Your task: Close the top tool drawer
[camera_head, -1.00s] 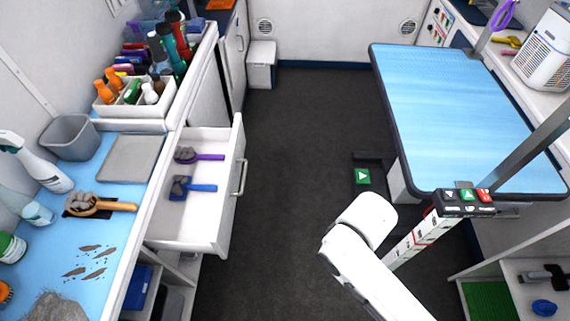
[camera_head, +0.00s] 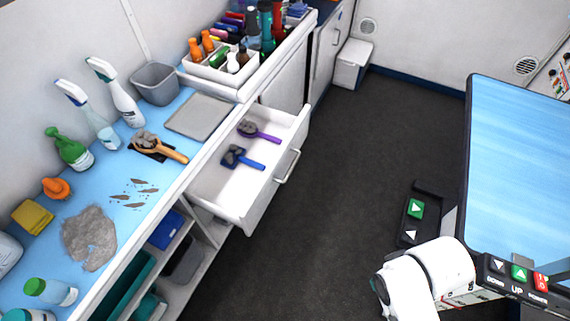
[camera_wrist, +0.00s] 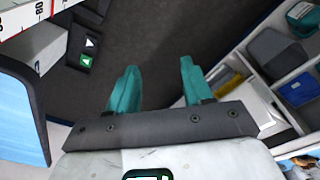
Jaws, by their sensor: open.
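The top tool drawer (camera_head: 265,196) is pulled out from the white counter on the left in the head view. Its bar handle (camera_head: 288,166) is on the front panel facing the aisle. A purple-handled brush (camera_head: 259,134) and a blue-handled brush (camera_head: 242,158) lie inside. My gripper (camera_wrist: 159,80) shows in the wrist view with its teal fingers wide apart and nothing between them, over the dark floor. The head view does not show the fingers, only my white arm at lower right. My gripper appears apart from the drawer.
The blue grooming table (camera_head: 520,170) stands at right, close to my arm, with a foot pedal (camera_head: 412,215) beneath. Bottles and a hair pile (camera_head: 88,238) lie on the counter. Open shelves with a blue bin (camera_head: 166,230) are below. The dark floor between is clear.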

